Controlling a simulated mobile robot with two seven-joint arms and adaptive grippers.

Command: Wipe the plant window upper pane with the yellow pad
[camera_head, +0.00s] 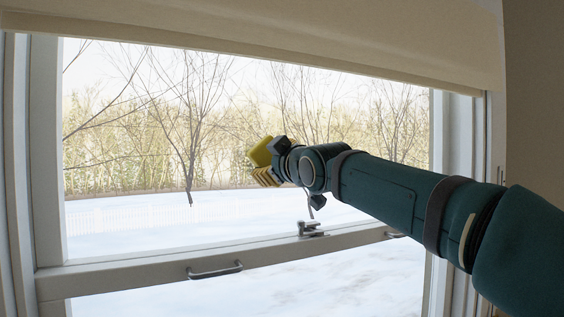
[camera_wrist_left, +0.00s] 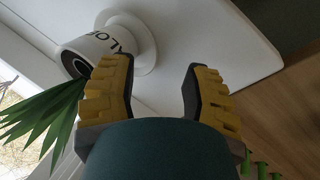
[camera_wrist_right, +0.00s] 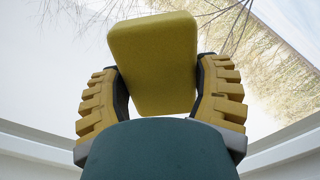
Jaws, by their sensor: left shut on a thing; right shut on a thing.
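The yellow pad (camera_head: 259,151) is held at the tip of my right arm, in front of the upper pane (camera_head: 130,215). In the right wrist view my right gripper (camera_wrist_right: 158,85) is shut on the pad (camera_wrist_right: 153,50), with one finger on each side. I cannot tell whether the pad touches the glass. My left gripper (camera_wrist_left: 158,80) shows only in the left wrist view. Its fingers stand partly apart, and what it grips cannot be made out. Past its fingers a white lettered pot (camera_wrist_left: 100,48) with green leaves (camera_wrist_left: 45,122) stands on a white surface (camera_wrist_left: 215,35).
A cream blind (camera_head: 300,30) hangs across the top of the window. The middle rail (camera_head: 130,270) carries a latch (camera_head: 311,229) and a metal handle (camera_head: 214,271) below my right arm. Several green stems (camera_wrist_left: 262,170) show at the lower right of the left wrist view.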

